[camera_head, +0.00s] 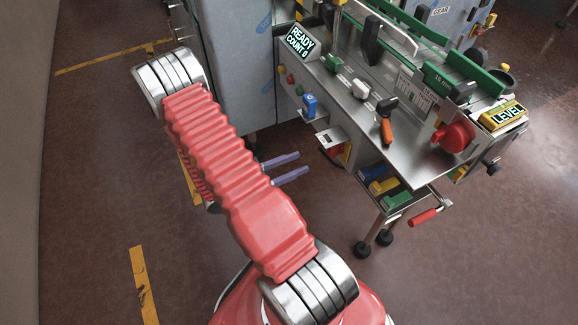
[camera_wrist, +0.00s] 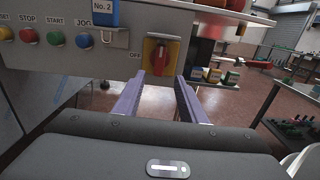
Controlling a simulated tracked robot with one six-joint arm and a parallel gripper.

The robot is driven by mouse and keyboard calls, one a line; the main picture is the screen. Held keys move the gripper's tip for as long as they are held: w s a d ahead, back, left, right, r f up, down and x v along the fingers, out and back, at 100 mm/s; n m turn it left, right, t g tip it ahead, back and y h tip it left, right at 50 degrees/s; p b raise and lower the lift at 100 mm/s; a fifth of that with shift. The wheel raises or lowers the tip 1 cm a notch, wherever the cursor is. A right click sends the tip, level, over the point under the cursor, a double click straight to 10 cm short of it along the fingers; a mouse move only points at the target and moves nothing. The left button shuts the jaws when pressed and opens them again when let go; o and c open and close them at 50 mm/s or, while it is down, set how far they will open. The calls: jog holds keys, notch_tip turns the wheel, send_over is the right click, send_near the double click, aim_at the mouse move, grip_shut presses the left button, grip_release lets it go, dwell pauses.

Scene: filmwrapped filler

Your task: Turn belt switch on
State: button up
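I cannot tell the knob's exact angle. In the head view the switch's yellow and red plate (camera_head: 335,150) shows partly, under a small metal hood. My gripper (camera_wrist: 159,80) has two purple fingers, apart and empty, pointing at the panel just below and in front of the switch. They seem not to touch it. In the head view the gripper (camera_head: 302,162) is left of the switch.
Left of the switch are several push buttons, including red STOP (camera_wrist: 27,36) and blue JOG (camera_wrist: 84,41). Coloured blocks (camera_head: 380,186) sit below the machine table (camera_head: 420,170). A red-handled crank (camera_head: 424,217) sticks out at right.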

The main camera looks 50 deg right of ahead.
jog(key=shift+v, duration=0.95)
